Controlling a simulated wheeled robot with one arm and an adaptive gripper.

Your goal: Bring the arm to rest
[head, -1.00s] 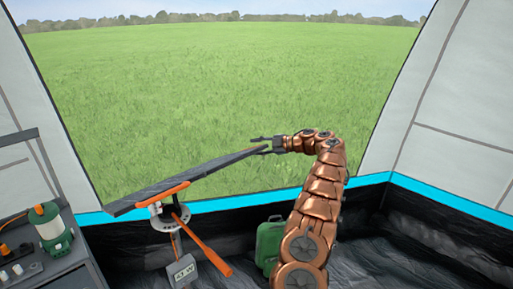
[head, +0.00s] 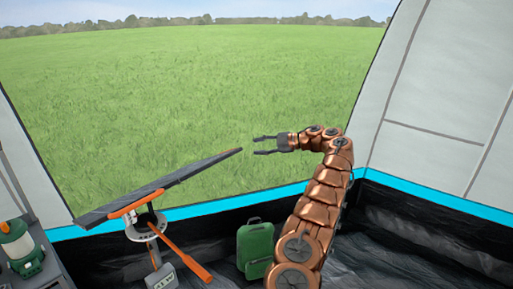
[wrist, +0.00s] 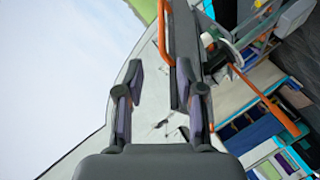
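My copper-coloured arm is raised and bent at the right of centre in the head view. My gripper (head: 257,146) points left with its two dark fingers apart and nothing held between them. In the wrist view my gripper (wrist: 159,82) also shows a clear gap between the fingers. The dark flat panel (head: 175,178) is tilted on its stand, and its upper right end is just left of my fingertips, with a small gap in the head view.
The stand has a white round plate (head: 146,228), an orange handle (head: 185,255) and a small meter (head: 161,278). A green canister (head: 255,247) is on the dark floor beside my arm. A green lantern (head: 21,250) stands at far left. Open grass lies beyond the tent opening.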

